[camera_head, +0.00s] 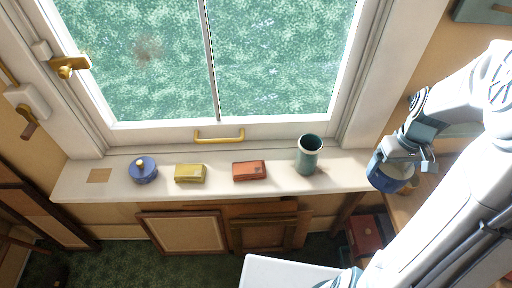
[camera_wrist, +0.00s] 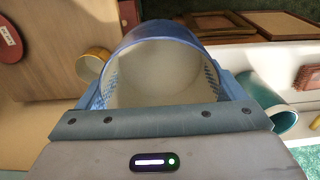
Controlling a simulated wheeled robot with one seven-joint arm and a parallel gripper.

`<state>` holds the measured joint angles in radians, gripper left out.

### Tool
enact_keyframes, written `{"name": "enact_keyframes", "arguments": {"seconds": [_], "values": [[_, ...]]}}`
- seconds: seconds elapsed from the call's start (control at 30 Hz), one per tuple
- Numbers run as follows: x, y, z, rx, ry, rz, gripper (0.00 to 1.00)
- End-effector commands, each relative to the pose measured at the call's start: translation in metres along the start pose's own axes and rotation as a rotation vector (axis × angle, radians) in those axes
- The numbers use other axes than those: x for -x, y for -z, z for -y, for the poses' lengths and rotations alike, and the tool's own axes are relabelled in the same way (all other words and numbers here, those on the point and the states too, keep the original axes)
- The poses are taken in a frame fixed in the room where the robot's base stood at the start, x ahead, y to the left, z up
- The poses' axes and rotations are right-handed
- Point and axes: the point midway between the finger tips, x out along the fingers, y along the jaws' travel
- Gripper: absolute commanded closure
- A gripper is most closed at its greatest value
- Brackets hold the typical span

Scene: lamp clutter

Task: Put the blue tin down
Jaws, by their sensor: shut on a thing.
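The blue tin (camera_head: 386,176) is held in my gripper (camera_head: 404,160), just off the right end of the white window sill (camera_head: 230,196). In the wrist view the tin (camera_wrist: 160,48) fills the upper middle, with its blue rim and pale inside showing. My gripper's fingers (camera_wrist: 163,95) are shut on its two sides. I see no surface touching the tin's underside, but its lower end is partly hidden. A bare tan square (camera_head: 99,175) lies at the left end of the sill.
A wooden surface (camera_wrist: 60,105) bears a yellow cup (camera_wrist: 93,65) beside the tin. The window handle (camera_head: 219,138) sticks out.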

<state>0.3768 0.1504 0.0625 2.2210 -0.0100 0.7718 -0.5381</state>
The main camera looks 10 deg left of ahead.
Motion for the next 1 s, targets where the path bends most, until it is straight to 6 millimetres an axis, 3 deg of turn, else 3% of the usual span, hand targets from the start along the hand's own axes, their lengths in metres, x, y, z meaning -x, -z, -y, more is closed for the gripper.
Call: {"name": "enact_keyframes", "arguments": {"seconds": [0.33,0.8,1.0], "values": [[-0.001,0.002,0.003,0.007,-0.002,0.004,0.35],[-0.057,0.080,0.059,0.011,-0.002,0.002,0.35],[-0.067,0.090,0.067,0.007,-0.003,0.002,0.35]]}}
